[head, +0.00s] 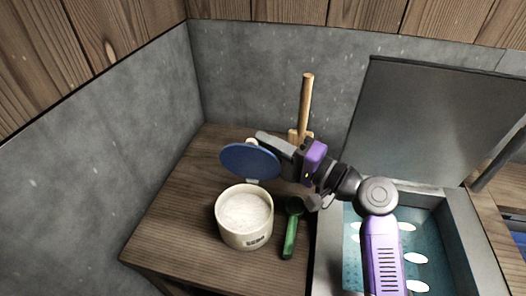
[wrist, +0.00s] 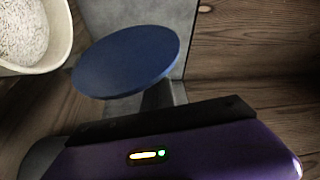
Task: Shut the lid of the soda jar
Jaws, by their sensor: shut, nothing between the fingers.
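The cream soda jar (head: 244,228) stands on the wooden counter, filled with white powder. It also shows at the upper left of the wrist view (wrist: 62,38). Its blue lid (head: 250,162) is raised open and tilted at the jar's back edge; it shows in the wrist view (wrist: 127,61) too. My gripper (head: 260,138) is shut and empty, just behind and above the lid. Its fingertips are partly hidden, and I cannot tell whether they touch the lid.
A green scoop (head: 291,228) lies right of the jar. A wooden-handled tool (head: 306,103) leans at the back wall. At the right is an open sink-like basin (head: 465,250) with blue liquid and a raised grey cover (head: 415,120). The counter (head: 170,215) left of the jar is clear.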

